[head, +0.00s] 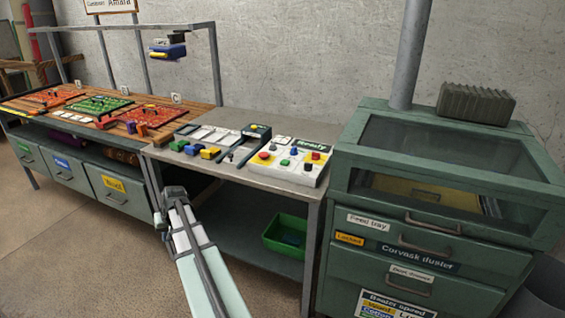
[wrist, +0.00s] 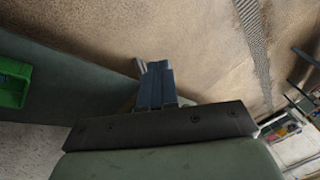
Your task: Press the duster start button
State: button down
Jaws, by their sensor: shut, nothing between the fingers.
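The green duster cabinet (head: 425,200), labelled "Corvask duster" (head: 418,257), stands at the right in the head view. A white control panel (head: 294,172) with a display reading "Ready" (head: 305,143) and several coloured buttons and knobs lies on the grey table beside it. I cannot read which button is the start button. My gripper (head: 172,190) is in front of the grey table, left of and apart from the panel. In the wrist view its fingers (wrist: 155,85) are together and empty, with floor beyond them.
The grey table (head: 235,122) also holds coloured blocks (head: 198,150) and a white tray (head: 207,134). A green bin (head: 287,235) sits on its lower shelf. A wooden bench (head: 196,107) with coloured boards is at the left. Floor (head: 85,255) is clear at the front left.

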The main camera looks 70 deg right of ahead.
jog(key=s+d+r+m+t, duration=0.1)
jog(key=s+d+r, duration=0.1)
jog(key=d+r, duration=0.35)
jog(key=s+d+r+m, duration=0.1)
jog(key=s+d+r, duration=0.1)
jog(key=d, duration=0.7)
notch_tip(320, 180, up, 19)
jog(key=m+t+h, duration=0.3)
jog(key=m+h, duration=0.2)
send_over(287, 162)
jog(key=shift+d+r, duration=0.15)
jog(key=shift+f, duration=4.4)
jog(key=shift+f, duration=0.25)
jog(key=shift+f, duration=0.2)
